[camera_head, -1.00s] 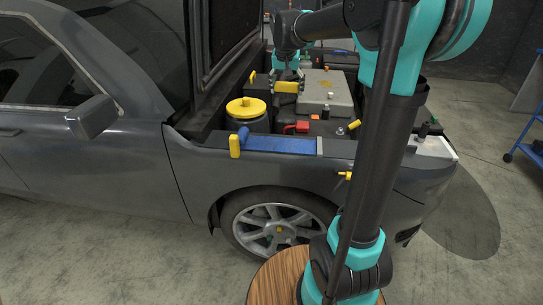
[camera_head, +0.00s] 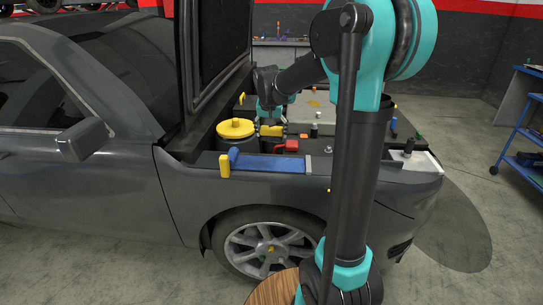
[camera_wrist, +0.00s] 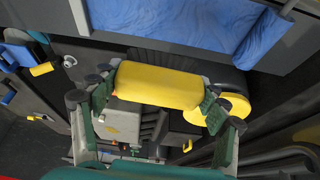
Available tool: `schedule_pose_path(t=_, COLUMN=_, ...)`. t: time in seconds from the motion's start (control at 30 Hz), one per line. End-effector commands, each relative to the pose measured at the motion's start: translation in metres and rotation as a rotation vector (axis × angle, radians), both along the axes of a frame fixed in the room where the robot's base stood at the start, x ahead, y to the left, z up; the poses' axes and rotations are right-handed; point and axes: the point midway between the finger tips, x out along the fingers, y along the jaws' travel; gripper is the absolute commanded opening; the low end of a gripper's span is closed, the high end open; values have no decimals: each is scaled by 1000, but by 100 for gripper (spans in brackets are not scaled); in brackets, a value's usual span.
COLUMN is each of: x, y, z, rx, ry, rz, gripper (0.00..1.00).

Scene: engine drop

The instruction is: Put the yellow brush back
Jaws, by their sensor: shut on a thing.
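The yellow brush (camera_wrist: 158,86) lies across between the two fingers of my gripper (camera_wrist: 157,100) in the wrist view, and the fingers are shut on its ends. Only its plain yellow body shows there; no bristles can be made out. In the head view my gripper (camera_head: 271,123) is over the engine bay, just right of the round yellow cap (camera_head: 237,128), with the brush (camera_head: 271,131) showing small and partly hidden. I cannot tell whether the brush touches anything beneath.
A blue cloth (camera_head: 268,164) lies along the fender, with a yellow-ended blue item (camera_head: 225,165) at its left. A grey box (camera_head: 316,105) and a red part (camera_head: 288,146) sit in the bay. The raised hood (camera_head: 217,50) stands left. A blue cart (camera_head: 527,160) is far right.

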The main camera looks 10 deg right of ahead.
Motion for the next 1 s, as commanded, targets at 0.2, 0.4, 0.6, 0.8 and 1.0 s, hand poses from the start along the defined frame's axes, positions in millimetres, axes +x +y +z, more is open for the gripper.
schedule_pose_path(t=0.2, x=1, y=0, z=-44, rx=0, ry=0, rz=0, gripper=38)
schedule_pose_path(t=0.4, x=1, y=0, z=-59, rx=0, ry=0, rz=0, gripper=38)
schedule_pose_path(t=0.6, x=1, y=0, z=-87, rx=0, ry=0, rz=0, gripper=38)
schedule_pose_path(t=0.8, x=0, y=0, z=-100, rx=0, ry=0, rz=0, gripper=38)
schedule_pose_path(t=1.0, x=0, y=0, z=-100, rx=0, ry=0, rz=0, gripper=38)
